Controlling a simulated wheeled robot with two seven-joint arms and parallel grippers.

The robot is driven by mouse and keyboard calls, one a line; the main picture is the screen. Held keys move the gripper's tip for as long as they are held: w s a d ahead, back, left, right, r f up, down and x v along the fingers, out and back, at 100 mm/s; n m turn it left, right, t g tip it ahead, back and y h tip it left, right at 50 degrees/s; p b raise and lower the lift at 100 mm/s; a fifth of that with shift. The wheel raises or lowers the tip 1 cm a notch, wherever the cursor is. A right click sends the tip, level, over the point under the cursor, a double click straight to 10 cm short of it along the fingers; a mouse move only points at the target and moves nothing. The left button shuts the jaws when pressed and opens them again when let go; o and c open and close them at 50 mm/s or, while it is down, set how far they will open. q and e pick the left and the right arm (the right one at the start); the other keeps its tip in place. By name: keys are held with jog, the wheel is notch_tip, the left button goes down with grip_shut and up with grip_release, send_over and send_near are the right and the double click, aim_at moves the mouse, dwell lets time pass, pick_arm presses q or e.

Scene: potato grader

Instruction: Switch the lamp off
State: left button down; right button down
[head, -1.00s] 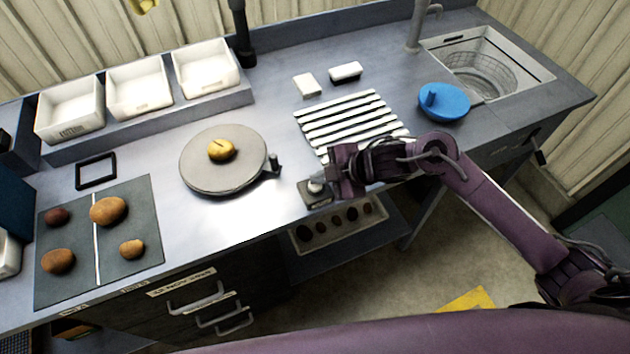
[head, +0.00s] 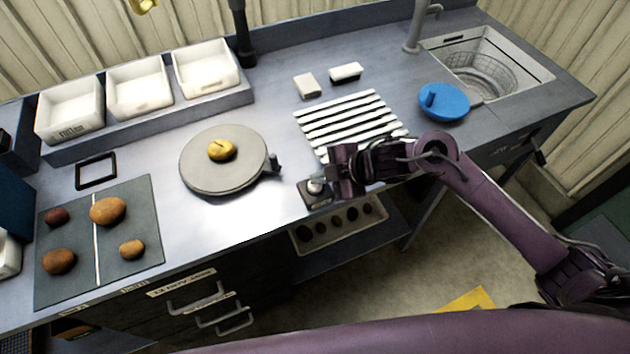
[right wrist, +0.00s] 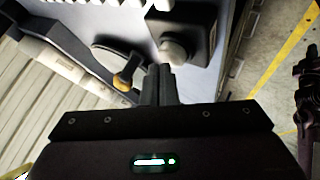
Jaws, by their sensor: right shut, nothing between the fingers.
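A small dark switch box (head: 316,197) with a pale round knob (head: 314,186) sits at the front edge of the bench. The box (right wrist: 196,22) and its knob (right wrist: 172,48) also show in the right wrist view. My right gripper (head: 330,183) is shut and empty, just right of the knob. In the right wrist view its fingertips (right wrist: 160,72) are close to the knob; I cannot tell whether they touch. A black upright post (head: 241,35) stands at the back, cut off by the top edge; no lamp head is clearly visible. My left gripper is not in view.
A round grey plate (head: 205,180) with a yellow potato (head: 222,150) is left of the box. A white slatted rack (head: 345,118) lies behind my gripper. White bins (head: 140,105) line the back left.

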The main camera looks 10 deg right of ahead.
jog(key=shift+f, duration=0.2)
jog(key=shift+f+b, duration=0.3)
jog(key=shift+s, duration=0.1)
dwell(0.3)
jog(key=shift+r+p, duration=0.35)
jog(key=shift+p, duration=0.15)
notch_tip(320, 180, up, 6)
jog(key=p, duration=0.5)
jog(key=shift+r+p, duration=0.15)
jog(key=shift+p, duration=0.2)
